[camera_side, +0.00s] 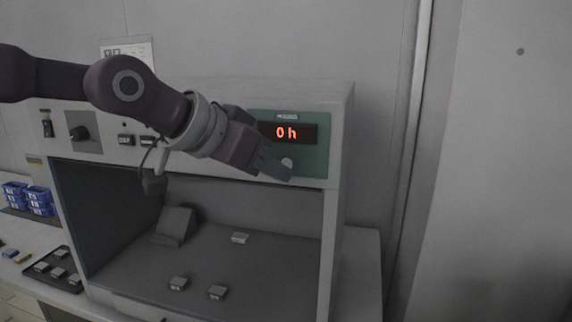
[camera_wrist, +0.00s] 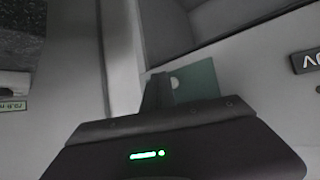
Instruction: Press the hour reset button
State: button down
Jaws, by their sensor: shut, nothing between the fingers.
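The hour counter is a green panel (camera_side: 316,161) at the upper right of the machine's front, with a display (camera_side: 287,133) reading "0 h" in red-orange. A pale round button (camera_side: 287,162) sits on the panel below the display, partly hidden by my gripper. My gripper (camera_side: 288,174) is shut and empty, its fingertips right at the button's lower edge; I cannot tell whether they touch it. In the wrist view my shut fingers (camera_wrist: 158,90) overlap the green panel (camera_wrist: 202,80), and the pale button (camera_wrist: 174,83) shows just right of the fingertips.
The machine's open chamber (camera_side: 270,255) lies below, with several small blocks and a dark wedge-shaped piece (camera_side: 175,225) inside. A dark knob (camera_side: 79,133) and switches are on the front panel at left. Blue bins (camera_side: 38,200) and a black tray (camera_side: 45,262) stand at far left.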

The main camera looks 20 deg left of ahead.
jog(key=s, duration=0.5)
dwell(0.3)
dwell(0.6)
jog(key=s+a+f+n+y, duration=0.1)
jog(key=s+a+y, duration=0.1)
jog(key=s+a, duration=0.45)
jog(key=s+a+n+y, duration=0.1)
jog(key=s+a+n, duration=0.15)
jog(key=a, duration=0.75)
jog(key=s+a+f+n+g+y, duration=0.1)
jog(key=s+a+f, duration=0.3)
jog(key=s, duration=0.5)
jog(key=s+a+f+n+g+y, duration=0.1)
jog(key=s+a+f, duration=0.4)
jog(key=s, duration=0.5)
jog(key=shift+a+f+g+y, duration=0.3)
jog(key=shift+a+g, duration=0.45)
jog(key=shift+g, duration=0.05)
